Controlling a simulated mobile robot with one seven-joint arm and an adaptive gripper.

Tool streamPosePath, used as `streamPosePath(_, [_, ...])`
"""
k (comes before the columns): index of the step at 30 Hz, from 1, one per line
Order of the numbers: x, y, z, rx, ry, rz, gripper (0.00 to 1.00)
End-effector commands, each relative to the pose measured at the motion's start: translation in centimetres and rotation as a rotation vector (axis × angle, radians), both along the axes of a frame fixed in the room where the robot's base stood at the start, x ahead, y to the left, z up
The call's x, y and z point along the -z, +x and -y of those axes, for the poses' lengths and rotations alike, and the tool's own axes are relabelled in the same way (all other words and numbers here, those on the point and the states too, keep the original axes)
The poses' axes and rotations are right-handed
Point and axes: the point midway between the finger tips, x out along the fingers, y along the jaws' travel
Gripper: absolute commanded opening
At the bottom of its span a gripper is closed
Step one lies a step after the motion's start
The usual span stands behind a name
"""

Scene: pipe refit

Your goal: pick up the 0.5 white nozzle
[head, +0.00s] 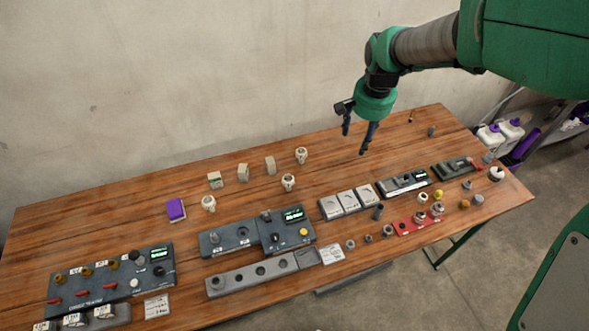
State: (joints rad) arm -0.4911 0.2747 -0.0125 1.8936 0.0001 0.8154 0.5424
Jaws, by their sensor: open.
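My gripper (355,142) hangs above the back right part of the wooden table, fingers pointing down, open, with nothing between them. Small white ring-topped pieces stand on the table to its left: one at the back (301,155), one nearer the front (288,182) and one further left (208,203). Any of these may be nozzles; markings are too small to read, so I cannot tell which is the 0.5 white nozzle.
Grey device panels (110,278) and a control box (285,230) line the front of the table (120,215). A red holder (418,222) and several small metal parts lie at the front right. A purple block (176,209) lies at left. The table under my gripper is clear.

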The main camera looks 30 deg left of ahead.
Motion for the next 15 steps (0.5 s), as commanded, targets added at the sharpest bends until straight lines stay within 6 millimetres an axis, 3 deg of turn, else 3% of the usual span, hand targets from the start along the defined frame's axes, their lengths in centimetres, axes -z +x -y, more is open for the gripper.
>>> streamPosePath(6, [4.4,1.3,-5.8,0.002,-0.013,-0.042,0.59])
streamPosePath(15, [11.4,1.6,-13.3,0.01,-0.036,-0.092,0.59])
